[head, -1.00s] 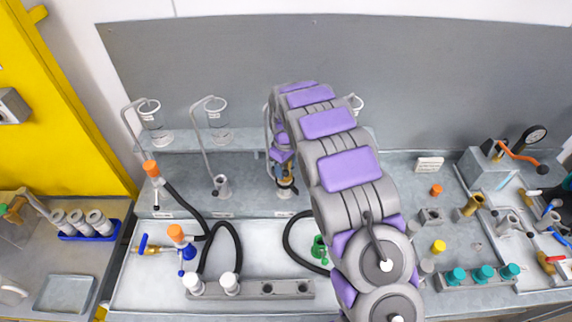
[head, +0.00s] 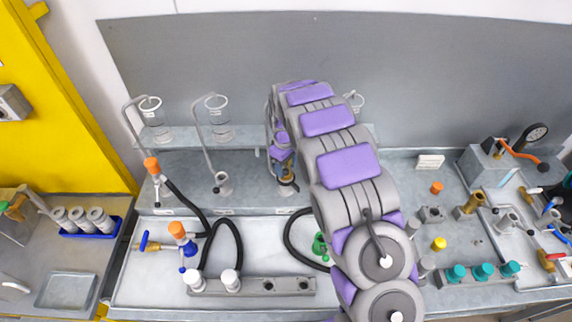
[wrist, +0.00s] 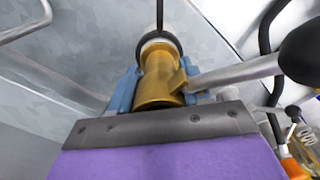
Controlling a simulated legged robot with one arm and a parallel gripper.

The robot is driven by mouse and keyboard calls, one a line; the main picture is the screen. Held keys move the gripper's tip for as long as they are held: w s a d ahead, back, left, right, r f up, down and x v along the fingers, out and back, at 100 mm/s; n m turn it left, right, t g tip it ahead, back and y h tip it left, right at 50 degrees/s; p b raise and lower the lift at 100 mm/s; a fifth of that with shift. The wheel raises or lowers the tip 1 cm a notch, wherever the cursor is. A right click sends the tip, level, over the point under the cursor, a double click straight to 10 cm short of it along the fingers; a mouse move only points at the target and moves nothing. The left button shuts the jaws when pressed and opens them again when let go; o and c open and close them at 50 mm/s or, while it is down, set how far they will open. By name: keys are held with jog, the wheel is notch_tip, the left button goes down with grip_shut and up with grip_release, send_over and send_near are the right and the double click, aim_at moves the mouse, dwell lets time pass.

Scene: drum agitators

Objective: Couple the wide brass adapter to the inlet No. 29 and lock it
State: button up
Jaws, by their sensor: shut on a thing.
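The wide brass adapter (wrist: 156,82) sits between the blue fingers of my gripper (wrist: 160,90) in the wrist view. My gripper is shut on it. A pale ring (wrist: 159,43) meets the adapter's far end, with a dark rod or tube beyond it. A grey lever (wrist: 235,74) with a black knob (wrist: 306,50) reaches right from the adapter's side. In the head view my gripper (head: 284,165) is at the third station on the back bench, partly behind my arm. A small brass and black part (head: 288,186) shows just below it. I cannot read No. 29 anywhere.
Two similar stations with grey fittings (head: 222,183) and glass vessels (head: 218,118) stand to the left. Black hoses (head: 240,240) loop over the white tray. A grey rack (head: 250,286) lies in front. Another brass fitting (head: 471,203) and several small parts crowd the right.

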jog(key=shift+a+f, duration=0.1)
jog(key=o, duration=1)
jog(key=shift+c, duration=0.2)
jog(key=o, duration=0.4)
jog(key=shift+a, duration=0.15)
jog(key=shift+o, duration=0.2)
jog(key=shift+o, duration=0.2)
notch_tip(320, 180, up, 17)
jog(key=p, duration=0.4)
